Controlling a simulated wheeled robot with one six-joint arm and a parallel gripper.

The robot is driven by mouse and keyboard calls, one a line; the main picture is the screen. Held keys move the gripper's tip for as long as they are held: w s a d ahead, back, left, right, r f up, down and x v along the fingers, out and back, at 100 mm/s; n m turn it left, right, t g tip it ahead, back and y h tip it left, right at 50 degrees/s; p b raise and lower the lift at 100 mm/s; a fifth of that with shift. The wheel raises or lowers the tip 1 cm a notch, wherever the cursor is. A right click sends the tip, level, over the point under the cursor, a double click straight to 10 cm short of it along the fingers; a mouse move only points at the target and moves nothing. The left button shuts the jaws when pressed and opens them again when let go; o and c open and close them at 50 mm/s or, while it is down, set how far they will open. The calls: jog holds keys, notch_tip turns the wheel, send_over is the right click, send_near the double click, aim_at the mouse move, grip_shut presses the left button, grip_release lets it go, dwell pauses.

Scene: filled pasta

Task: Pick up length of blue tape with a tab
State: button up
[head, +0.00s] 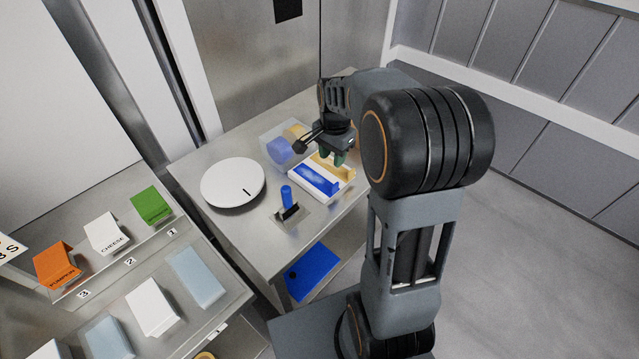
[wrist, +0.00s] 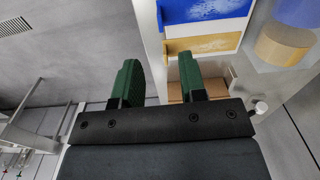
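A blue piece (head: 316,179), which looks like the length of blue tape, lies in the left part of a white tray (head: 307,196) on the steel table. It also shows at the top of the wrist view (wrist: 200,9), partly cut off. A raised blue part at its right end may be the tab; I cannot tell for sure. My gripper (head: 334,158) is above the far side of the tray, apart from the blue piece. In the wrist view my gripper (wrist: 160,74) has its two green fingers spread, with nothing held between them.
A yellow piece (wrist: 205,45) lies beside the blue one. A clear box (head: 270,139) with blue and yellow rolls stands behind. A white disc (head: 232,184) and a blue stick in a black holder (head: 288,211) are to the left. Shelves with labelled boxes are at lower left.

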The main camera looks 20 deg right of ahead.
send_near(332, 187)
jog(key=shift+m, duration=0.3)
notch_tip(332, 187, down, 5)
jog(key=shift+w+f+p, duration=0.15)
jog(key=shift+w+p, duration=0.05)
jog(key=shift+p, duration=0.15)
jog(key=shift+s+f+p, duration=0.1)
jog(key=shift+f+p, duration=0.65)
jog(key=shift+f, duration=2)
grip_shut()
